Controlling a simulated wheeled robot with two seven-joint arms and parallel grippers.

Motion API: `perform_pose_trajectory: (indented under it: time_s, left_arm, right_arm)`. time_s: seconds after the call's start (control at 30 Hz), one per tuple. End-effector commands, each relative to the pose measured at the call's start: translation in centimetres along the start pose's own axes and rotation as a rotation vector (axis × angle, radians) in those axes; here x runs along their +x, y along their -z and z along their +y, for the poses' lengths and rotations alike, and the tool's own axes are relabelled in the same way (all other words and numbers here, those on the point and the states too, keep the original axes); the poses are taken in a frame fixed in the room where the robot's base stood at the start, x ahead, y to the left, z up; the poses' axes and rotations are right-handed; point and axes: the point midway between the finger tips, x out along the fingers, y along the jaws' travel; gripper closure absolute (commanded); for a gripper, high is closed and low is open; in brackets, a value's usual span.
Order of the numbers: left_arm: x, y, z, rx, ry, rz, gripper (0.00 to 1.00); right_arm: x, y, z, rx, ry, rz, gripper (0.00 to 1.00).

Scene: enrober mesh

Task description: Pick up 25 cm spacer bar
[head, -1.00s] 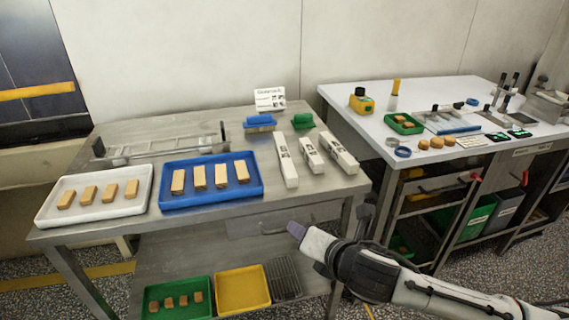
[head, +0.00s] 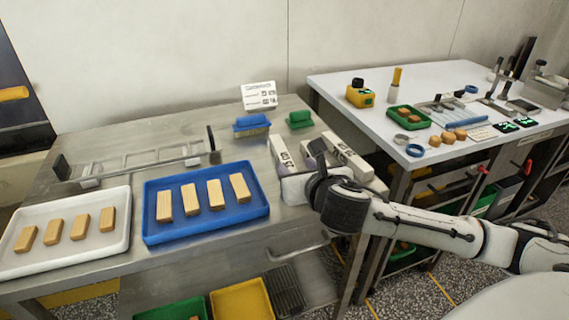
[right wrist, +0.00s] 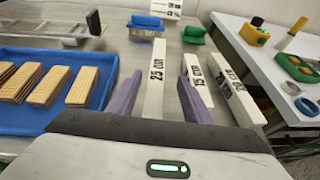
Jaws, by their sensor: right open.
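The 25 cm spacer bar (head: 279,152) is a white bar with black lettering on the metal table, leftmost of three bars. In the right wrist view the 25 cm spacer bar (right wrist: 155,75) shows between the fingers, its near end hidden by the hand. My right gripper (right wrist: 160,77) is open and empty, pointing along the bars; in the head view the right gripper (head: 302,165) is over their near ends. I cannot tell its height above the bar. The 15 cm bar (right wrist: 194,70) is close to the right finger. My left gripper is not in view.
Another labelled bar (right wrist: 232,88) lies to the right. A blue tray (head: 150,237) with wafer blocks is left of the bars. A blue brush (head: 252,124), a green brush (head: 299,119) and a sign (head: 259,96) stand behind. A white-topped table (head: 440,85) is at the right.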

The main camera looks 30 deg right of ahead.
Motion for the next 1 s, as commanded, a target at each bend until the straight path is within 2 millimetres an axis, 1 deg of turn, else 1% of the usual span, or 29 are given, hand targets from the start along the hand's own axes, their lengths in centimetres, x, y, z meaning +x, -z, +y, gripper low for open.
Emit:
perform_pose_trajectory:
  time_s: [0.17,0.3,0.43,0.53,0.73,0.77,1.0]
  left_arm:
    - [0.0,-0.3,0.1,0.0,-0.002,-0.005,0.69]
    - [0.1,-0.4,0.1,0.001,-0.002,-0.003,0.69]
    - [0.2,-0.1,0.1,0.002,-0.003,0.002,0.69]
    - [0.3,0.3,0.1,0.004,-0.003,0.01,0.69]
    - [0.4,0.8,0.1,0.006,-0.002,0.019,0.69]
    - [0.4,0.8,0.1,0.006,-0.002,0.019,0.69]
    - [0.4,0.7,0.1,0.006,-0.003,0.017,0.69]
  right_arm:
    - [1.4,0.1,0.1,0.003,0.0,0.0,0.55]
    - [3.5,0.6,0.5,0.004,0.0,0.0,0.55]
    - [5.2,0.5,0.5,0.003,0.0,-0.001,0.55]
    - [5.8,0.5,0.5,0.002,-0.001,-0.001,0.55]
    - [5.8,0.5,0.5,0.001,-0.002,-0.001,0.55]
    - [5.8,0.5,0.5,0.001,-0.002,-0.001,0.56]
    - [5.8,0.5,0.5,0.001,-0.001,-0.001,0.97]
